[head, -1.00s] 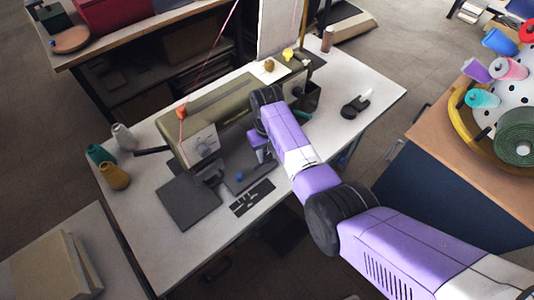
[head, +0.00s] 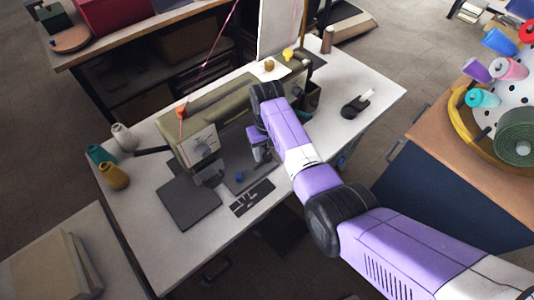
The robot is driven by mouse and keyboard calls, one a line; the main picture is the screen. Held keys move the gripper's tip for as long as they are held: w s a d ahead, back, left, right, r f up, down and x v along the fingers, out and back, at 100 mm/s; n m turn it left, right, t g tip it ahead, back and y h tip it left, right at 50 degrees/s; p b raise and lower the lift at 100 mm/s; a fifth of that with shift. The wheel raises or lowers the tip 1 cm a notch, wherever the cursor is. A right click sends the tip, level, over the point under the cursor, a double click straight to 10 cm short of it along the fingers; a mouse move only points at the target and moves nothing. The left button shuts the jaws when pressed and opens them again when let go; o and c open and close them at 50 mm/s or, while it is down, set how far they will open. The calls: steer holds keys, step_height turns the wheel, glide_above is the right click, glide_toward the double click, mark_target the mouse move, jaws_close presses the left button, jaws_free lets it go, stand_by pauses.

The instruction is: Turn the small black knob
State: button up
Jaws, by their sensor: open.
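An olive-green sewing machine (head: 222,107) stands on the white table. Its pale end face (head: 199,146) carries a small dark round dial; at this size I cannot tell whether this is the small black knob. My gripper (head: 261,154) points down in front of the machine's body, above the dark machine bed, to the right of the end face. It is open and looks empty, apart from the end face. My purple arm hides part of the machine's right end, and the fingertips are small and partly hidden.
Thread cones (head: 115,175) stand at the table's left edge. A dark flat plate (head: 188,203) and a small blue piece (head: 239,177) lie by the machine. A black tool (head: 356,106) lies on the right. A wooden cabinet (head: 447,130) with spools stands further right.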

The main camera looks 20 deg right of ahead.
mark_target(267, 156)
step_height(267, 156, up, 6)
steer(key=shift+r, duration=0.1)
stand_by(0.7)
